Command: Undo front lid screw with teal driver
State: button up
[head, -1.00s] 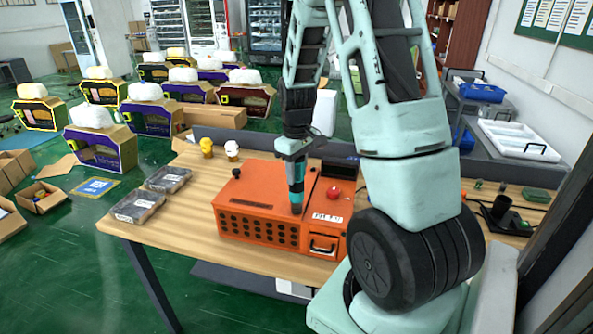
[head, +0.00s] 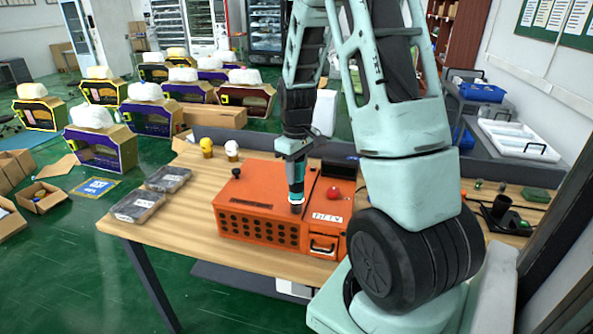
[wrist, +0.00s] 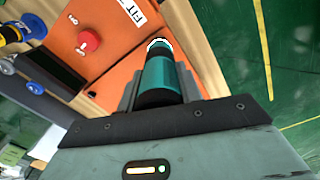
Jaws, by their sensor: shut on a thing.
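My gripper (head: 294,157) is over the front part of the lid, shut on the teal driver (head: 297,180), which points down. The driver's lower end is at or just above the lid's front edge; a pale ring shows there. In the wrist view the teal driver (wrist: 160,78) runs out from between the fingers toward the orange box (wrist: 122,42). The front lid screw is hidden at the driver's tip, and contact cannot be told.
Two clear-lidded trays (head: 138,206) lie at the left. Yellow and white figures (head: 207,147) stand behind the box.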

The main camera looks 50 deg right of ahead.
jog(key=shift+r+p, duration=2.85)
jog(key=shift+r, duration=0.7)
jog(key=shift+f, duration=0.1)
